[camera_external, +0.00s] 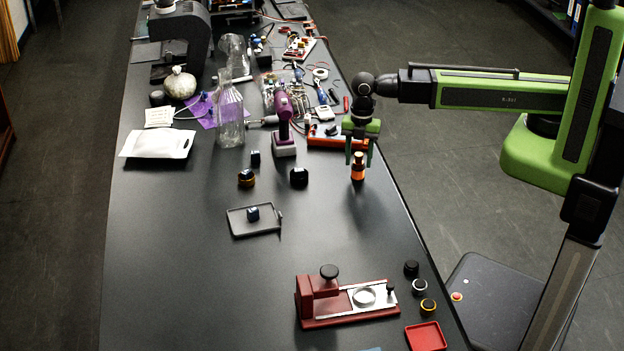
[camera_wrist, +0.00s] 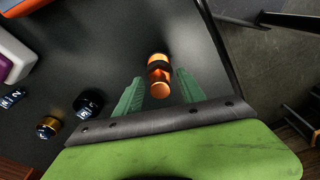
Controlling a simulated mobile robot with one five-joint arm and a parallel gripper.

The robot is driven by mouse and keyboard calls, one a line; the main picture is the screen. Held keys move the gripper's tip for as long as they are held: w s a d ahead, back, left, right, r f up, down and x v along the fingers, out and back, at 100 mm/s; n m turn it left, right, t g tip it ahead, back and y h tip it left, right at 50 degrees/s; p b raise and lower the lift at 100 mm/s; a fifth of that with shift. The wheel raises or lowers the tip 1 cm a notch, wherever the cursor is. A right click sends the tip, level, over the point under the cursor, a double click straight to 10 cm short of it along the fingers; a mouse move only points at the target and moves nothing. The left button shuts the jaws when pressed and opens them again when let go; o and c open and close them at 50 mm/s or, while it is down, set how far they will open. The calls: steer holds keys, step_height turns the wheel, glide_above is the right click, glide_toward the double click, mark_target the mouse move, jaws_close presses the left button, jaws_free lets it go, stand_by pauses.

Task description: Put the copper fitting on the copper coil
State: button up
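A copper-orange cylindrical piece with a dark band around its middle (camera_external: 358,172) stands upright near the table's right edge. It also shows in the wrist view (camera_wrist: 159,88). I cannot tell whether it is the fitting, the coil or both stacked. My gripper (camera_external: 359,159) points down over it, with its green fingers apart on either side of its upper part. In the wrist view my gripper (camera_wrist: 158,92) shows gaps between both fingers and the piece, so it looks open. No other clear copper coil is visible; a dark knob with a gold ring (camera_external: 246,179) stands to the left.
A purple and grey tool (camera_external: 284,125) and an orange box (camera_external: 325,141) stand close to the left. A black knob (camera_external: 299,177), a small grey tray (camera_external: 240,228) and a red fixture (camera_external: 318,305) are on the table. The table between my gripper and the fixture is clear.

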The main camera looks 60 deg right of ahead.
stand_by(0.3)
steer(key=r+p, duration=0.4)
steer(key=d+r+p, duration=0.1)
steer(key=r+p, duration=0.7)
steer(key=shift+w+d+r, duration=0.15)
steer(key=shift+w+d, duration=0.05)
steer(key=shift+w, duration=0.05)
steer(key=w+d+m, duration=0.1)
steer(key=d+m, duration=0.6)
steer(key=d, duration=0.3)
steer(key=w+d+m, duration=0.1)
steer(key=d+m, duration=0.7)
steer(key=d, duration=0.3)
steer(key=d+m+h, duration=0.1)
steer(key=d+m, duration=0.6)
steer(key=d, duration=0.4)
steer(key=shift+w+d+t, duration=0.15)
steer(key=shift+w+t, duration=0.15)
steer(key=shift+w, duration=0.1)
